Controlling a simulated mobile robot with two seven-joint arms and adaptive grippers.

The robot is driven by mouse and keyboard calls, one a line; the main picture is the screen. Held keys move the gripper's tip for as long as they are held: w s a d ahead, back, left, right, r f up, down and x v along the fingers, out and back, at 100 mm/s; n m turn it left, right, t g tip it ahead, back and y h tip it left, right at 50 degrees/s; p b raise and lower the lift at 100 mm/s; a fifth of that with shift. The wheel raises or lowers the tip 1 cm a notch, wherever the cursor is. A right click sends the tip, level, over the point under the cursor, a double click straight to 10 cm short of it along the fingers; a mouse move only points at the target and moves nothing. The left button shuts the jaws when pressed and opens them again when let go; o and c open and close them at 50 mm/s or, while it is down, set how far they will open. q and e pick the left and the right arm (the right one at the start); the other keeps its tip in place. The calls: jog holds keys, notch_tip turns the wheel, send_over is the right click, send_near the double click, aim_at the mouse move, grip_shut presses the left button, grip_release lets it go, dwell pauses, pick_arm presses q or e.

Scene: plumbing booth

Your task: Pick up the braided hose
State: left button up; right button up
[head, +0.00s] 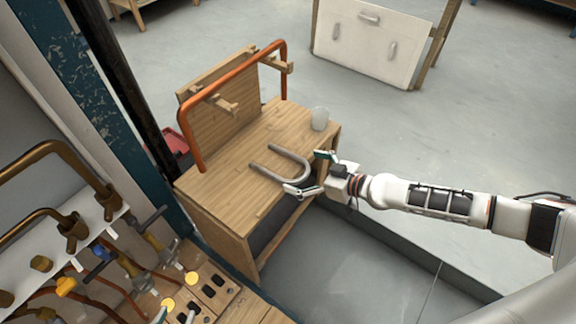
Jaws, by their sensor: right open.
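The braided hose (284,151) is a grey U shape lying on the wooden bench top (222,168). Its bend is toward the bench's right front edge and its two ends point left. My right gripper (303,171) reaches in from the right, open, with one finger on each side of the hose's bend. I cannot tell whether the fingers touch the hose or how high they are above the bench. My left gripper is not visible.
A copper-coloured bent pipe (236,73) hangs on wooden pegs at the bench's back board. A translucent cup (320,118) stands at the bench's far right corner. Pipes and valves (131,262) crowd the lower left. A white panel (371,38) stands behind on open floor.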

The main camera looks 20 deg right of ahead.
aim_at(287, 172)
jog(key=shift+w+a+f, duration=0.3)
jog(key=shift+a+f, duration=0.05)
jog(key=shift+f, duration=0.05)
jog(key=b+x, duration=0.1)
jog(key=x, duration=0.3)
jog(key=shift+a+f+b, duration=0.15)
jog(key=shift+f+b, duration=0.15)
jog(key=shift+b, duration=0.05)
jog(key=shift+w+a, duration=0.15)
jog(key=shift+w, duration=0.05)
jog(key=shift+w+r, duration=0.1)
jog(key=shift+r, duration=0.05)
jog(key=c, duration=1.1)
pick_arm(q)
jog(key=shift+w+d+r+h, duration=0.2)
jog(key=shift+w+d+r, duration=0.1)
jog(key=shift+d, duration=0.2)
jog(key=shift+w+d+r+h, duration=0.15)
jog(key=shift+d+r+h, duration=0.1)
jog(key=shift+d, duration=0.25)
pick_arm(e)
jog(key=shift+c, duration=0.7)
